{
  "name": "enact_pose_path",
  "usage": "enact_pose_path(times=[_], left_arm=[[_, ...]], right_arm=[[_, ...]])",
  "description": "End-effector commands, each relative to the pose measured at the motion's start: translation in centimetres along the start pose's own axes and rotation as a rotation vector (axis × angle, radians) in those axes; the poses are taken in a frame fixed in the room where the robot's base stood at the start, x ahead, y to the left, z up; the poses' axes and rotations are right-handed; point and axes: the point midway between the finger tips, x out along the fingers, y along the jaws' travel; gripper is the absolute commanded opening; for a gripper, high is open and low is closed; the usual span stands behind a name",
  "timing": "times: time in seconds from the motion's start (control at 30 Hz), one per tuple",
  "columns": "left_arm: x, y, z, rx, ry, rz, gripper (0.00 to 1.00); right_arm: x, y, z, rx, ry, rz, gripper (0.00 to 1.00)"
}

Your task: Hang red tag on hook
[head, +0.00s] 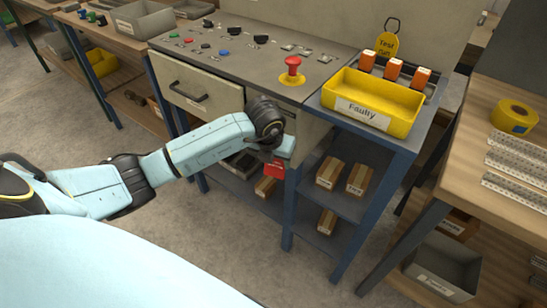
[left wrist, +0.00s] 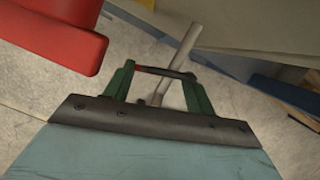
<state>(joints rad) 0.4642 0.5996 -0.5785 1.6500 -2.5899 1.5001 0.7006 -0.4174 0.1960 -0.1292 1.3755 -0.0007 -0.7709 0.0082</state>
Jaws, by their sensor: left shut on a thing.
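The red tag (head: 275,180) hangs below my left gripper (head: 283,153), in front of the control bench and near its right front corner. In the left wrist view the red tag (left wrist: 50,35) fills the upper left corner. There the green fingers of my left gripper (left wrist: 162,76) are shut on a thin dark piece, which looks like the tag's loop. A pale grey rod (left wrist: 181,62) runs past the fingertips; I cannot tell whether it is the hook or whether the loop touches it. My right gripper is not in view.
The bench has a red emergency button (head: 292,70) and a drawer (head: 200,92). A yellow "Faulty" bin (head: 345,125) and a yellow "Test run" tag (head: 384,46) are to the right. Shelves below hold boxes (head: 329,172). A wooden table (head: 505,192) stands farther right, with floor between.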

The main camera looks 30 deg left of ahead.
Motion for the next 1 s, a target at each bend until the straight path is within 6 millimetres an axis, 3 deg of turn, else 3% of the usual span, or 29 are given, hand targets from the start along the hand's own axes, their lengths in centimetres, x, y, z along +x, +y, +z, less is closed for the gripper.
enact_pose_path(times=[0.37,0.4,0.6,0.87,1.0], left_arm=[[0.4,-0.1,-0.4,0.006,0.012,0.000,0.34],[0.4,-0.1,-0.4,0.006,0.012,0.000,0.58],[0.4,-0.1,-0.4,0.007,0.013,0.000,0.81],[0.3,-0.1,-0.4,0.008,0.013,-0.001,0.81],[-0.6,-0.1,-0.3,0.009,0.010,-0.001,0.81]], right_arm=[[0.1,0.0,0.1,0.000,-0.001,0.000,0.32],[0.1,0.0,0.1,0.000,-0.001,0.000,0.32],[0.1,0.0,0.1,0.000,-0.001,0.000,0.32],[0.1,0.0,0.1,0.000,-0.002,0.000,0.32],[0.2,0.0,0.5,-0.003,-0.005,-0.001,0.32]])
